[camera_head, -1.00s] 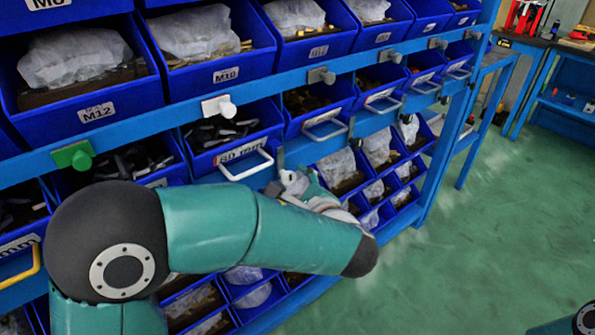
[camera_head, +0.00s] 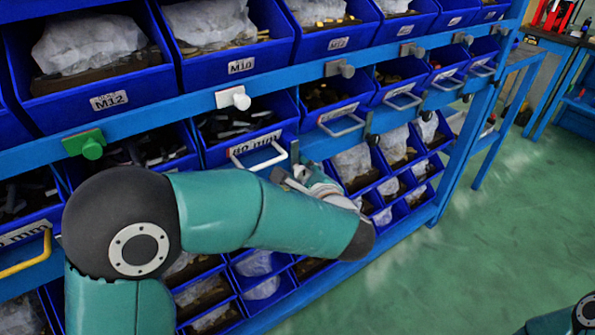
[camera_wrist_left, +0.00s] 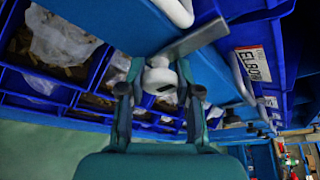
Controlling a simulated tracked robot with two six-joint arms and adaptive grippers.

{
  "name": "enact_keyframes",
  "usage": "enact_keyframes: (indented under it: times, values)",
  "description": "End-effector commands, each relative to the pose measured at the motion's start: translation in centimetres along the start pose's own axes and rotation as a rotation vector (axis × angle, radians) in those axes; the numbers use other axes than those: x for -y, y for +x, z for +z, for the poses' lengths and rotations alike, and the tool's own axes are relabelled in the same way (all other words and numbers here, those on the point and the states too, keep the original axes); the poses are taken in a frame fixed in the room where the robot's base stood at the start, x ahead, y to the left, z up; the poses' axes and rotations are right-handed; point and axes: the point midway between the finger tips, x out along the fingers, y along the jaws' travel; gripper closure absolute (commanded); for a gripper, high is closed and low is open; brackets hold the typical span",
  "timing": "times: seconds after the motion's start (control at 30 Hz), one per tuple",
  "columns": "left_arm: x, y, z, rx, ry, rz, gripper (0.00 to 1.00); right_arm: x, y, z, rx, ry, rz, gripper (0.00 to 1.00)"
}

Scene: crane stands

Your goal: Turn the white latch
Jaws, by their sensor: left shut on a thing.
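A white latch (camera_head: 233,98) with a round knob sits on the blue rail in the head view, up and left of my left gripper. My left gripper (camera_head: 312,183) is at the lower bins, just right of a white bin handle (camera_head: 260,155), and partly hidden by my arm. In the left wrist view my left gripper (camera_wrist_left: 158,95) is shut on a pale round knob (camera_wrist_left: 160,76) with a flat grey bar (camera_wrist_left: 192,41) slanting up right from it. I cannot tell this knob's exact colour. My right gripper is not in view.
Blue bins fill the rack above and below the rail. A green latch (camera_head: 85,143) sits to the left and a grey latch (camera_head: 340,68) to the right. A yellow handle (camera_head: 28,254) is at lower left. Open green floor (camera_head: 480,250) lies to the right.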

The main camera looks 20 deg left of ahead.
Motion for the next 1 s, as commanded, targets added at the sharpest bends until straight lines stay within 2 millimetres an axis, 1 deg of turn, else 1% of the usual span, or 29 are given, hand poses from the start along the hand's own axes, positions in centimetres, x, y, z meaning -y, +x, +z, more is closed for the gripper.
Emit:
enact_keyframes:
  times: [0.03,0.1,0.27,0.47,0.67,1.0]
  values:
    - [-0.6,0.7,0.8,0.000,-0.001,0.003,1.00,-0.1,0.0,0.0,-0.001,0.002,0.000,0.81]
    - [-0.3,0.3,0.4,0.000,0.000,0.003,1.00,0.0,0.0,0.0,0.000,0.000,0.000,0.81]
    - [-0.1,0.0,0.1,0.000,0.019,0.012,1.00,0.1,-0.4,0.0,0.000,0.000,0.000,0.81]
    - [0.1,-0.1,0.0,-0.003,0.089,0.040,1.00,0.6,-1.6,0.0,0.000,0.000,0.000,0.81]
    - [0.2,-0.3,-0.1,-0.008,0.220,0.093,1.00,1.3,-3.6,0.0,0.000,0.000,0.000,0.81]
    - [0.3,-0.3,-0.1,-0.011,0.514,0.212,1.00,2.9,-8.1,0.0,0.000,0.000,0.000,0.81]
